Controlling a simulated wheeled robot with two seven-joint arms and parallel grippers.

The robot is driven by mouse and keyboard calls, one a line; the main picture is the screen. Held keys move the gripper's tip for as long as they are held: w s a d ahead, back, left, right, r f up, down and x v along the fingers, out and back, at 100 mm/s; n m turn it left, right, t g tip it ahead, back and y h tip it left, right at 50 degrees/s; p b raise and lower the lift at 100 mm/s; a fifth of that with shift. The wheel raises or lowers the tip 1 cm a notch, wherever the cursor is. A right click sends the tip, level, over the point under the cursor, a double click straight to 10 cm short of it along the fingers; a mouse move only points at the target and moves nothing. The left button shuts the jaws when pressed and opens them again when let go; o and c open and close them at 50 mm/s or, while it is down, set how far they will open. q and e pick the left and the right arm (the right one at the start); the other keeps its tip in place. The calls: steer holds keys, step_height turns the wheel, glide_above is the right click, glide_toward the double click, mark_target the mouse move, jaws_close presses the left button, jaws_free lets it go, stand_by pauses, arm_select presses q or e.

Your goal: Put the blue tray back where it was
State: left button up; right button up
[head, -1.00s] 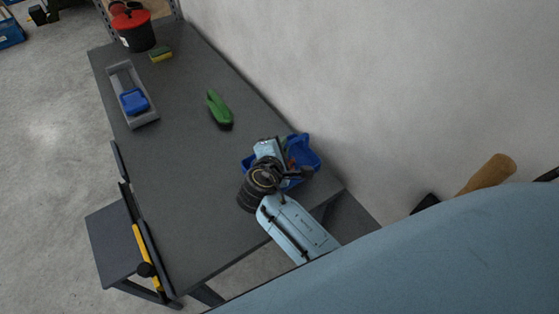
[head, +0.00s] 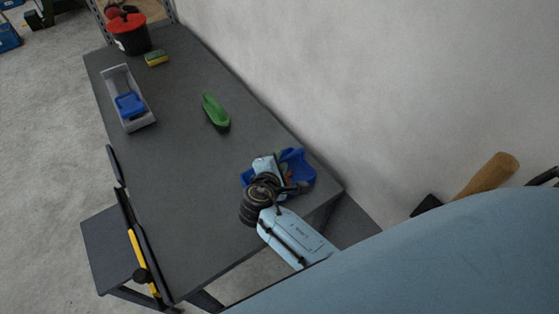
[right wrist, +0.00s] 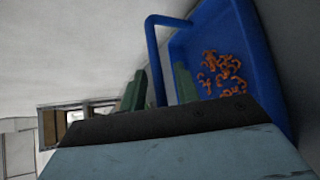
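The blue tray (head: 302,172) is at the near right end of the dark table, partly hidden by my right arm. In the right wrist view the tray (right wrist: 268,62) holds several small orange-copper coils (right wrist: 220,75), and its blue handle (right wrist: 154,55) rises at its left side. My right gripper (right wrist: 160,88) has a green finger on each side of the handle, with narrow gaps showing, so it looks open around it. In the head view the right gripper (head: 277,168) is over the tray's left part. My left gripper is not in view.
The dark table (head: 185,165) has a grey bin (head: 143,123) with a blue item (head: 129,104), a green object (head: 215,111), a sponge (head: 156,59) and a red-lidded black bucket (head: 130,35). A wall runs along the right. The table's middle is clear.

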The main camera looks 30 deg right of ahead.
steer(key=shift+r, duration=0.2)
steer(key=v, duration=1.2)
steer(key=shift+d, duration=0.1)
